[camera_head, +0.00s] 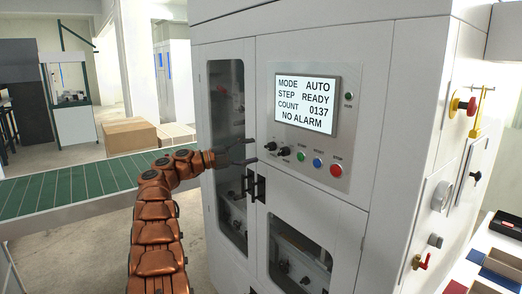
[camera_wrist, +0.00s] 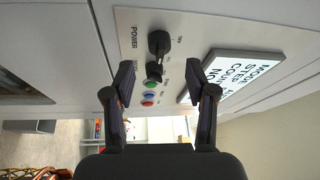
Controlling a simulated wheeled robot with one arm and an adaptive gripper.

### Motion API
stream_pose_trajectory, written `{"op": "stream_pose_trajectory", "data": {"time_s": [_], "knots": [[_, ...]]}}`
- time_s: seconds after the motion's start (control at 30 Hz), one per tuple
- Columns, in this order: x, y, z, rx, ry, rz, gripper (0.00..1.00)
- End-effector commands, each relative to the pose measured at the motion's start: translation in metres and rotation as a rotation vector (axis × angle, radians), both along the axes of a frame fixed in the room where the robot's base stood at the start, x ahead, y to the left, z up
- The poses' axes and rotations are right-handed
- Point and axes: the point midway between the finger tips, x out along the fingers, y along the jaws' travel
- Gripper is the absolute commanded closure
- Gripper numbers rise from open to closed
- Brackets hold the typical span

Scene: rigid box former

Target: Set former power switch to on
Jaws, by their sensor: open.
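The former's power switch is a black rotary knob (camera_head: 270,146) at the left end of the control row under the display. In the wrist view the power switch (camera_wrist: 158,43) sits beside the printed word POWER, just beyond the fingertips. Its setting is too small to read. My gripper (camera_head: 249,151) is open and empty, just left of the switch in the head view and apart from it. In the wrist view my gripper (camera_wrist: 161,68) has its two fingers spread, one to each side of the knobs.
A second black knob (camera_head: 284,151) is close beside the switch, followed by green, blue (camera_head: 318,162) and red (camera_head: 336,170) buttons. The display (camera_head: 305,102) reads AUTO, READY, 0137, NO ALARM. Black door handles (camera_head: 254,186) stick out below my gripper. A green conveyor (camera_head: 75,188) lies left.

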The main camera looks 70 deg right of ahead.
Motion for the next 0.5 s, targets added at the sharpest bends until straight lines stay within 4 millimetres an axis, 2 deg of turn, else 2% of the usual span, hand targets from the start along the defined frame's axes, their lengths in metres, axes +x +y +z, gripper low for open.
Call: {"op": "stream_pose_trajectory", "data": {"time_s": [0.2, 0.5], "knots": [[0.031, 0.024, -0.004, -0.002, -0.001, 0.000, 0.44], [0.050, 0.040, -0.008, -0.001, -0.001, -0.003, 0.44]]}}
